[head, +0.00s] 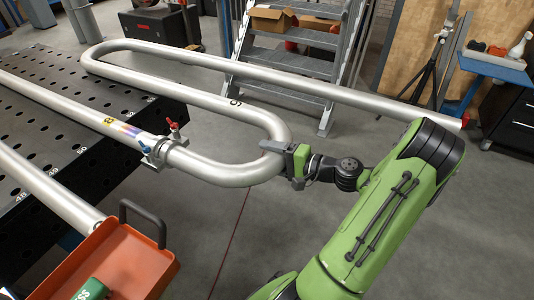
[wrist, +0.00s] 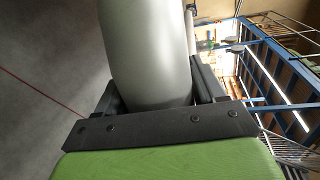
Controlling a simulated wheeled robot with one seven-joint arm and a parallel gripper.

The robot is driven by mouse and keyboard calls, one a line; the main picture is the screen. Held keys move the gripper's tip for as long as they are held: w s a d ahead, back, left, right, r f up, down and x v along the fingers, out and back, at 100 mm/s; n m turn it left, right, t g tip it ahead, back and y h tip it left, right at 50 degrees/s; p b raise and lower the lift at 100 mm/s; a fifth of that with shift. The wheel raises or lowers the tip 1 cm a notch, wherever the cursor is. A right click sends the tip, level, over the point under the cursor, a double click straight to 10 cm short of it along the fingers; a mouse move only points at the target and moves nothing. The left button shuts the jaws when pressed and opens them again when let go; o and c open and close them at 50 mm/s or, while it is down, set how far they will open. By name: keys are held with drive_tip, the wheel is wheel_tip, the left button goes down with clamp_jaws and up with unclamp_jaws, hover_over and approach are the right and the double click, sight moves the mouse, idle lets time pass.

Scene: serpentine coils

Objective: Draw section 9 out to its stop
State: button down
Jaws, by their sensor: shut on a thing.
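Section 9 is a bent silver pipe coil (head: 195,97) with a dark "9" mark on one straight run. Its near U-bend extends past the table edge over the floor. My gripper (head: 284,150) is shut on the outer side of this bend. In the wrist view the pipe (wrist: 150,50) lies between the two dark fingers (wrist: 155,95). A clamp (head: 158,150) with red and blue handles sits around the pipe's near straight run, by a colour-banded part at the table edge.
The black perforated table (head: 75,110) is at left. An orange tray (head: 125,265) stands at the near left. Grey metal stairs (head: 290,65) stand behind the coil, and a tripod (head: 440,55) and blue bench (head: 495,68) are at the right. Grey floor (head: 235,215) is clear below the bend.

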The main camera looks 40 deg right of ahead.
drive_tip(key=shift+c, duration=1.1)
unclamp_jaws()
drive_tip(key=shift+s+d, duration=0.1)
drive_tip(key=p+v, duration=0.4)
drive_tip(key=v, duration=1.1)
drive_tip(key=shift+s, duration=0.4)
drive_tip(key=shift+w, duration=0.1)
